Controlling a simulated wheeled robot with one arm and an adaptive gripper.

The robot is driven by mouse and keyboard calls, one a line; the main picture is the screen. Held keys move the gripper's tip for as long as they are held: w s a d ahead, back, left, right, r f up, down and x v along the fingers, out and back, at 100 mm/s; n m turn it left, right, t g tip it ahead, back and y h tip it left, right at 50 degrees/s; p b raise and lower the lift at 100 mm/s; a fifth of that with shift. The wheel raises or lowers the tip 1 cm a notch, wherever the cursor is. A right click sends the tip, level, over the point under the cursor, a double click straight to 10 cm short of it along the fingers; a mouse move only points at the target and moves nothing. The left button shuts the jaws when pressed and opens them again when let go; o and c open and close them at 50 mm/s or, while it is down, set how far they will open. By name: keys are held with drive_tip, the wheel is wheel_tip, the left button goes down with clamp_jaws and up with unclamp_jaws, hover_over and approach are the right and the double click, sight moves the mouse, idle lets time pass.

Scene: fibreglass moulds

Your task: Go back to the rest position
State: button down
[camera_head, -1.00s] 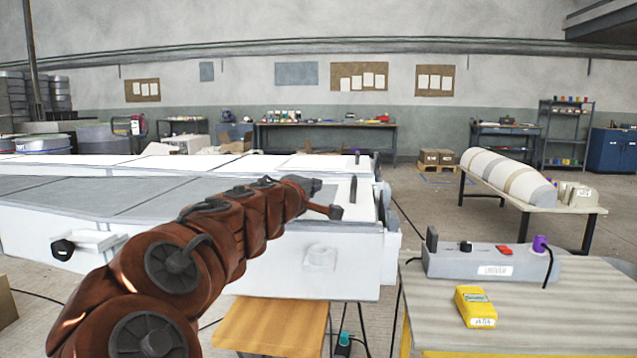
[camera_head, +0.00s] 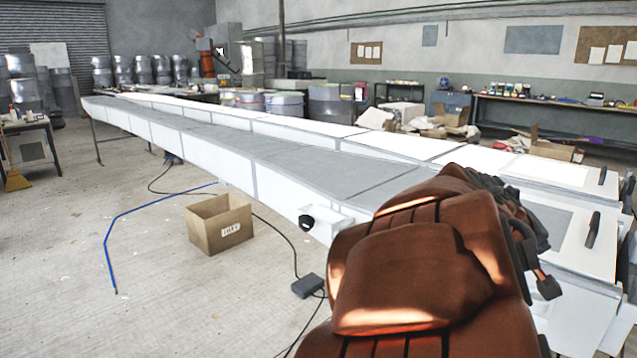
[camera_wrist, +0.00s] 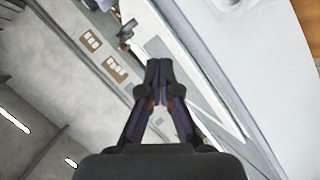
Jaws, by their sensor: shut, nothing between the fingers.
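My gripper (camera_wrist: 158,70) shows in the wrist view with its two dark fingers meeting at the tips and nothing between them. In the wrist view it is in front of a pale mould surface (camera_wrist: 235,60), seen tilted; I cannot tell the gap. In the head view my brown arm fills the lower right and hides part of the long white mould with grey panels (camera_head: 250,150). The gripper fingers cannot be made out there.
A cardboard box (camera_head: 221,224) stands on the floor left of the mould. A blue hose (camera_head: 118,225), black cables and a small dark box (camera_head: 307,286) lie on the floor. A workbench (camera_head: 560,112) stands along the back wall. The floor at the left is mostly clear.

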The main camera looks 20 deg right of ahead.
drive_tip(key=s+a+n+g+y+p, duration=0.1)
drive_tip(key=s+a+y+p, duration=0.3)
drive_tip(key=a, duration=0.7)
drive_tip(key=s+a+f+n+g+y+p, duration=0.1)
drive_tip(key=s+a+y+p, duration=0.3)
drive_tip(key=a+p, duration=0.4)
drive_tip(key=s+a+f+n+g+y+p, duration=0.1)
drive_tip(key=s+a+y+p, duration=0.3)
drive_tip(key=a, duration=1.2)
drive_tip(key=shift+s+a+n+g+p, duration=0.15)
drive_tip(key=shift+s+n+g+p, duration=0.35)
drive_tip(key=shift+s+p, duration=0.45)
drive_tip(key=shift+d+f, duration=0.1)
drive_tip(key=shift+d, duration=0.1)
